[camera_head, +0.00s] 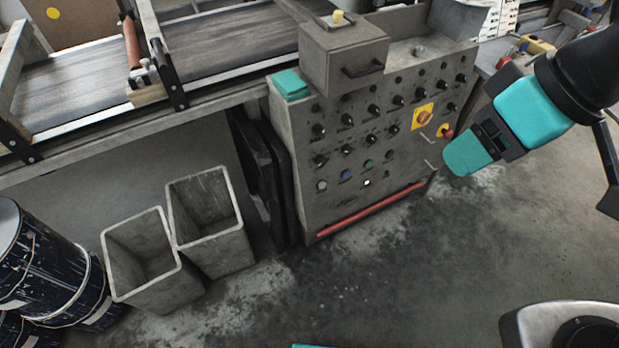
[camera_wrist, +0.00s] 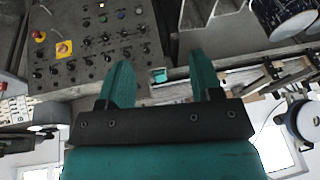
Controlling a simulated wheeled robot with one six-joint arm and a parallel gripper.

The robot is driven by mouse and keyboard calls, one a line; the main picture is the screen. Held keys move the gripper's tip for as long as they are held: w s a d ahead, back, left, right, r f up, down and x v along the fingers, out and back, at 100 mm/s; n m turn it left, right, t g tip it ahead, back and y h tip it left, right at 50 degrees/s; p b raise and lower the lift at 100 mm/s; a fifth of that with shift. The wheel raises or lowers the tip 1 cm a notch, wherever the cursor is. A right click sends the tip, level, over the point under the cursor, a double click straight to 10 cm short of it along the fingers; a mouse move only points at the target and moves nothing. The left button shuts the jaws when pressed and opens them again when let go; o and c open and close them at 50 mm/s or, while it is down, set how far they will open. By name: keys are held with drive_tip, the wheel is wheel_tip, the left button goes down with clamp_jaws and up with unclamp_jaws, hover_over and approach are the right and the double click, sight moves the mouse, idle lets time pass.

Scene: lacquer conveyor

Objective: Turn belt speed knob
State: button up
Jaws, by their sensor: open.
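The grey control panel (camera_head: 345,205) stands upright with rows of black knobs (camera_head: 318,130). The knob labels are too small to read, so I cannot tell which one is the belt speed knob. The panel also shows upside down at the upper left of the wrist view (camera_wrist: 70,75), with black knobs (camera_wrist: 105,37) on its face. My gripper (camera_head: 467,156) is at the panel's right side, apart from the knobs as far as I can tell. In the wrist view its teal fingers (camera_wrist: 160,78) are wide apart with nothing held between them.
An orange switch on a yellow plate (camera_head: 424,116) and a red button (camera_head: 447,133) sit at the panel's right. A grey box (camera_head: 335,55) and teal block (camera_head: 291,85) rest on top. Two grey bins (camera_head: 215,258) stand left. The floor in front (camera_head: 400,275) is clear.

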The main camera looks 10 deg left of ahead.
drive_tip(key=w+d+f+n+t+h+b, duration=0.1)
drive_tip(key=w+f+n+t+b, duration=0.1)
drive_tip(key=w+f+b, duration=0.6)
drive_tip(key=w+d+f+n+t+h+b, duration=0.1)
drive_tip(key=d+f+n+t+h+b, duration=0.15)
drive_tip(key=f+b, duration=0.65)
drive_tip(key=n+t+y+b, duration=0.8)
drive_tip(key=n+t+b, duration=0.2)
drive_tip(key=n+b, duration=1.75)
approach(322, 163)
drive_tip(key=shift+m, duration=0.8)
drive_tip(key=p+x, duration=0.3)
drive_tip(key=p, duration=0.3)
drive_tip(key=p+x, duration=0.3)
drive_tip(key=p, duration=0.4)
drive_tip(key=shift+w+a+r, duration=0.15)
drive_tip(key=shift+w+r, duration=0.1)
drive_tip(key=shift+w, duration=0.15)
drive_tip(key=shift+w+a+f+p, duration=0.2)
drive_tip(key=shift+w+a+p, duration=0.25)
drive_tip(key=shift+w, duration=0.25)
drive_tip(key=c, duration=0.9)
